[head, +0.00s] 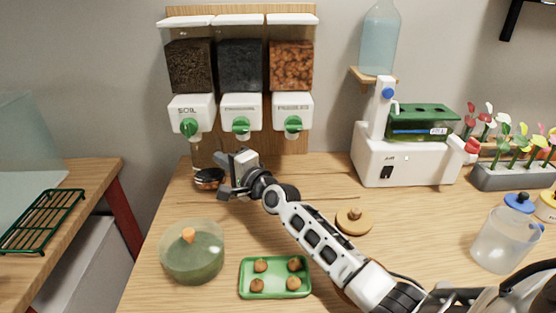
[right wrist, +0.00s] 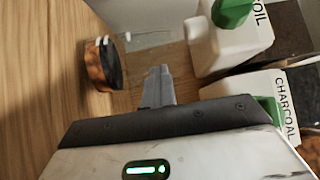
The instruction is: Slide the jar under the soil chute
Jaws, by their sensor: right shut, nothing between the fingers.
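The jar (head: 209,180) is clear glass with an orange layer at the bottom and a black layer above it. It stands upright on the table below the soil dispenser (head: 191,112), at the left of the dispenser row. Its glass wall is faint against the backboard. The jar also shows in the right wrist view (right wrist: 103,65), with its clear upper part toward the soil spout. My right gripper (head: 226,191) is shut and empty, just right of the jar. In the right wrist view its fingers (right wrist: 158,72) are beside the glass; I cannot tell whether they touch. My left gripper is out of view.
Charcoal (head: 241,112) and pumice (head: 293,112) dispensers adjoin the soil one. A green glass bowl (head: 190,262), a green tray (head: 275,290) with several brown balls and a cork lid (head: 354,222) lie nearer. A white machine (head: 400,160) stands at the back right.

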